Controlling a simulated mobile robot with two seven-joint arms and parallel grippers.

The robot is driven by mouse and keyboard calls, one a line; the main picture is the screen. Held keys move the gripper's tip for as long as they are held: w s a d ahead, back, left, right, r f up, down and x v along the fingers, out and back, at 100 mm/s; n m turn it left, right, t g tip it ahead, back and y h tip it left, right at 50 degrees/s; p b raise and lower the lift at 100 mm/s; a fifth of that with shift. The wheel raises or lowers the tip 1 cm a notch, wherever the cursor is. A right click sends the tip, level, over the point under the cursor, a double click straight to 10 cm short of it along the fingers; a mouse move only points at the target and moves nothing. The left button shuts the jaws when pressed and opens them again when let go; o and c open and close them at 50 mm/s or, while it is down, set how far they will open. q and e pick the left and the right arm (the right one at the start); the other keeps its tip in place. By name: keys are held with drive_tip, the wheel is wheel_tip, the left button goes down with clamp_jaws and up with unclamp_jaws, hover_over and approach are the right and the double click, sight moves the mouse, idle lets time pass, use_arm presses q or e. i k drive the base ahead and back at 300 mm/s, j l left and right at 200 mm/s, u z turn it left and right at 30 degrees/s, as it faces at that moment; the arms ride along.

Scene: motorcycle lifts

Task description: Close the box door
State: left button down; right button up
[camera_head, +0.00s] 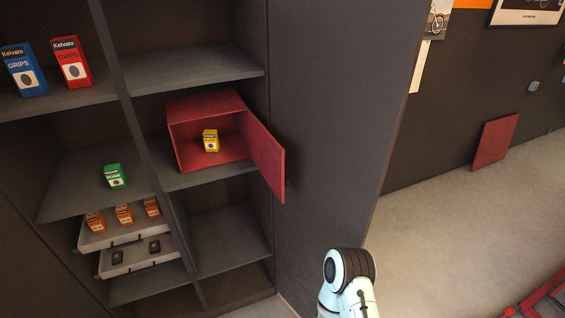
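A red box (180,150) sits on a dark shelf in the middle of the cabinet. Its red door (265,158) hangs open on the right side, swung out toward me past the shelf's front edge. A small yellow carton (210,140) stands inside the box. A white and black part of my own arm shows at the bottom, right of the cabinet and well below the door. No fingertips of either gripper can be seen, and nothing of mine touches the box.
The cabinet's dark side panel (325,110) rises just right of the door. Blue (22,70) and red (72,62) cartons stand upper left. Open floor lies right.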

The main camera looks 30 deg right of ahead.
sight(267, 154)
drive_tip(key=k+l, duration=0.3)
drive_tip(key=l, duration=0.15)
drive_tip(key=k+l+u, duration=0.15)
drive_tip(key=l, duration=0.3)
drive_tip(key=k+l, duration=0.1)
drive_tip(key=l, duration=0.45)
drive_tip(key=l+u, duration=0.1)
drive_tip(key=l, duration=0.4)
drive_tip(key=k, duration=0.05)
